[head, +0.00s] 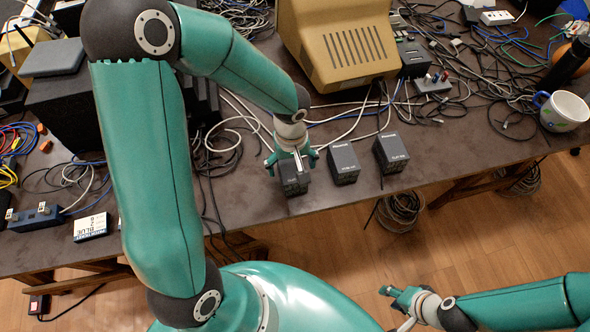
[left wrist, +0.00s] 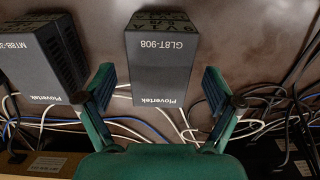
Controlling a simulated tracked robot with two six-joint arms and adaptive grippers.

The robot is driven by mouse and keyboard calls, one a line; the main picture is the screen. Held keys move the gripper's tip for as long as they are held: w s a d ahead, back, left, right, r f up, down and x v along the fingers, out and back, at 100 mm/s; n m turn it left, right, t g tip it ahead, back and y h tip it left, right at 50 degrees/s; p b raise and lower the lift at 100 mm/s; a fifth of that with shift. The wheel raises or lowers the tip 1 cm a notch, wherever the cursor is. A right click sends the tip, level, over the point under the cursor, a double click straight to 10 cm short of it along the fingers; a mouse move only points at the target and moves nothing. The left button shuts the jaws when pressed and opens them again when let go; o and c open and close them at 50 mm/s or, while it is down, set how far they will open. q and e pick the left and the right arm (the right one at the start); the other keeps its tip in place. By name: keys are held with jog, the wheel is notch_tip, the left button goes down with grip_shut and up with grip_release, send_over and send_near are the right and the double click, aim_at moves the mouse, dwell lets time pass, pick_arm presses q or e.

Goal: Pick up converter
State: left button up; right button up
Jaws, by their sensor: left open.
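Three dark grey converter boxes stand in a row on the table. The left box (head: 294,183) is under my left gripper (head: 291,162), partly hidden by it. The middle box (head: 343,163) and the right box (head: 390,153) stand clear to its right. In the left wrist view, a box marked GL8T-908 (left wrist: 162,62) lies ahead between the spread fingers of my left gripper (left wrist: 158,84), with gaps on both sides. A second box (left wrist: 42,55) is to the left there. My right gripper (head: 403,304) hangs over the floor, away from the boxes; its opening is unclear.
A beige monitor (head: 340,45) stands behind the boxes, with loose cables around it. A white mug (head: 563,111) is at the far right. A small white-labelled box (head: 91,227) is at the left. The table's front edge is close to the boxes.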

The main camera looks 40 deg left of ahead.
pick_arm(q)
jog(key=shift+f, duration=0.55)
jog(key=c, duration=1.5)
jog(key=shift+o, duration=0.2)
jog(key=shift+r, duration=0.1)
